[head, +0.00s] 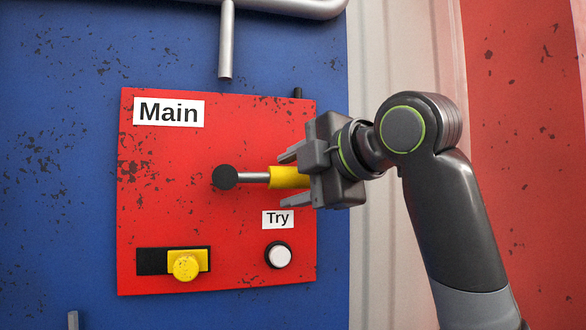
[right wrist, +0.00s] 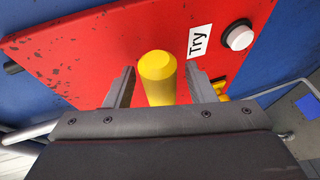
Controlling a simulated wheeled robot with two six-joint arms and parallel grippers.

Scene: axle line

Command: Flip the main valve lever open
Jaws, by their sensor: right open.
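The main valve lever has a black pivot (head: 225,177), a metal rod (head: 254,177) and a yellow handle (head: 287,178). It sticks out level to the right on a red panel (head: 200,225), below the "Main" label (head: 168,112). My right gripper (head: 283,179) is open, with one finger above the handle and one below it. In the right wrist view the yellow handle (right wrist: 157,75) stands between the two open fingers (right wrist: 160,80), with a visible gap on each side. The handle's right end is partly hidden by the gripper in the head view. My left gripper is not in view.
A white round button (head: 280,255) sits below the "Try" label (head: 278,219), just under my right gripper. A yellow knob (head: 186,266) on a black slot is at the panel's lower left. A grey pipe (head: 226,45) hangs above the panel.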

